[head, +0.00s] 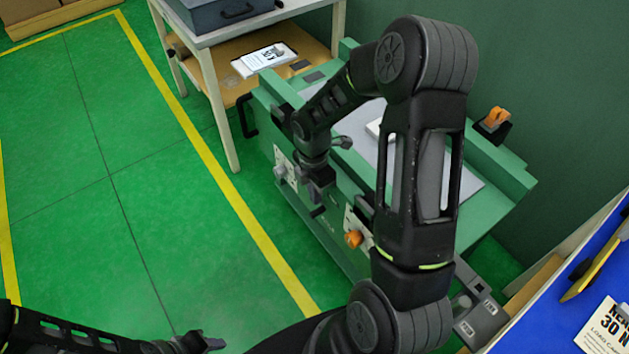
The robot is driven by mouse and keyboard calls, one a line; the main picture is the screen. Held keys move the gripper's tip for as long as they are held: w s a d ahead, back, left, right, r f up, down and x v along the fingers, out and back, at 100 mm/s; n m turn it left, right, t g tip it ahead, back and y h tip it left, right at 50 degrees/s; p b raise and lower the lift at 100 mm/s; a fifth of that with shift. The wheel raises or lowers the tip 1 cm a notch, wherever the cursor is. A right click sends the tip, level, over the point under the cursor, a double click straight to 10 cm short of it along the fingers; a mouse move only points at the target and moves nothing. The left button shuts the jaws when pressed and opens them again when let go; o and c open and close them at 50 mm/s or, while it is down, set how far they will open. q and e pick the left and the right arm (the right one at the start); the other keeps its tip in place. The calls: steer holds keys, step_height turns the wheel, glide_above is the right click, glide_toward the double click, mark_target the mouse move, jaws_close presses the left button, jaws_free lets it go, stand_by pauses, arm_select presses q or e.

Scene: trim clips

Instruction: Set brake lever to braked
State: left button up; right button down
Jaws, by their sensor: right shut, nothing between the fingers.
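A green machine bench stands at centre, and its front side (329,240) carries two pale plates. One pale plate (292,176) at the left has a small grey fitting on it. The other, further right, bears an orange knob (354,239), partly behind my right arm. I cannot tell for sure which is the brake lever, or its setting. My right gripper (318,206) is shut and empty, pointing down by the bench front between the two plates. Whether it touches anything is unclear. My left gripper (214,344) is low at the bottom edge, far from the bench; its jaws are unclear.
A table (206,38) with a grey case (225,12) and a lower wooden shelf stands behind left. An orange-topped item (494,119) sits on the bench's back rail. A blue board (590,285) is at right. Green floor (110,200) with yellow lines is clear at left.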

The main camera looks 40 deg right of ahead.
mark_target(317, 212)
steer(key=shift+s+f, duration=0.1)
steer(key=shift+f, duration=2.15)
steer(key=shift+s+f+b, duration=0.2)
steer(key=shift+f+b, duration=0.25)
steer(key=shift+f, duration=0.1)
steer(key=shift+r, duration=0.1)
steer(key=shift+r+p, duration=0.8)
steer(key=shift+r, duration=0.05)
steer(key=shift+w, duration=0.1)
